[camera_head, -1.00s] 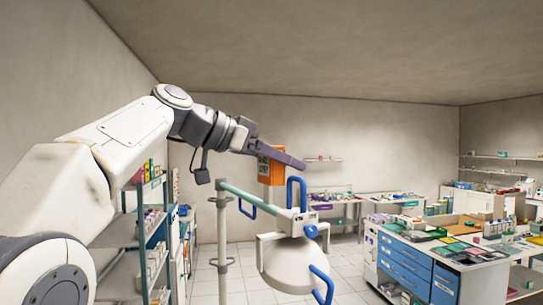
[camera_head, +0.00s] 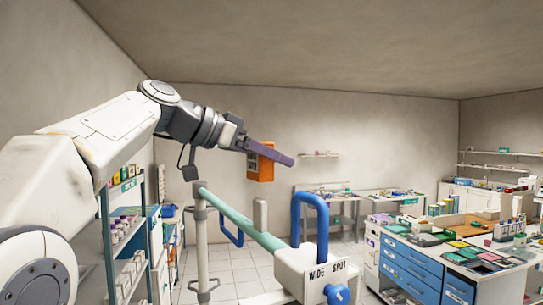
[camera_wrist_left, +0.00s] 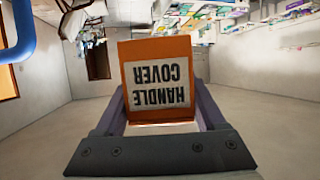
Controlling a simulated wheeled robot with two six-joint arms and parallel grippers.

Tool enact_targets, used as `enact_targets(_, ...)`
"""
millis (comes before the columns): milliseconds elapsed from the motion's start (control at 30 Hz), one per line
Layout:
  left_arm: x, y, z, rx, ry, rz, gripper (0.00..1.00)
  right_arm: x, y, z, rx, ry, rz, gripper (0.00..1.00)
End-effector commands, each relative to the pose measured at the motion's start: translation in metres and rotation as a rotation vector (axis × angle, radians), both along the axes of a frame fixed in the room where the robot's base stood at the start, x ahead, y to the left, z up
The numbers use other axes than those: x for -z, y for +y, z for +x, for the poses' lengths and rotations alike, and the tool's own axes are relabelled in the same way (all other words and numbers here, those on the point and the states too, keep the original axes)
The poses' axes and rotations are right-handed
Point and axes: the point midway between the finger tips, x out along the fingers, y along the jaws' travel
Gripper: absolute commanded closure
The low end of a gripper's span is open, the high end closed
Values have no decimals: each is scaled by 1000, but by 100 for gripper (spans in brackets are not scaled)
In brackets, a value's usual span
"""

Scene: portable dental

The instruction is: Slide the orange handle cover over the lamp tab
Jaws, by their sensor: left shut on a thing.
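My left gripper (camera_head: 277,156) is shut on the orange handle cover (camera_head: 261,166), which hangs below its fingers in the head view. In the left wrist view the handle cover (camera_wrist_left: 158,50) sits between the fingers, its HANDLE COVER label upside down. The lamp has a white body (camera_head: 322,272) marked WIDE SPOT, with a blue loop handle (camera_head: 311,200) on top. A grey upright tab (camera_head: 260,215) stands beside the lamp's green arm (camera_head: 235,219). The cover is above this tab in the picture, visibly apart from it. My right gripper is out of view.
A grey pole (camera_head: 202,245) carries the lamp arm, with another blue loop (camera_head: 231,238) beside it. Shelves (camera_head: 128,230) stand at left. A blue-drawered cabinet (camera_head: 411,262) stands at right. Open space surrounds the cover.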

Motion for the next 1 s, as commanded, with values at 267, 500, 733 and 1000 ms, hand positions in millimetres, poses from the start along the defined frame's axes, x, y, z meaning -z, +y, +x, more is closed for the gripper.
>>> enact_targets(267,15,-4,-1,6,1,-1,80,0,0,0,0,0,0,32)
enact_targets(500,24,-4,-1,6,0,0,80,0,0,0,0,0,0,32)
enact_targets(733,26,-4,0,5,0,0,80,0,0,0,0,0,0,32)
enact_targets(1000,26,-3,0,4,1,0,80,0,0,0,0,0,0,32)
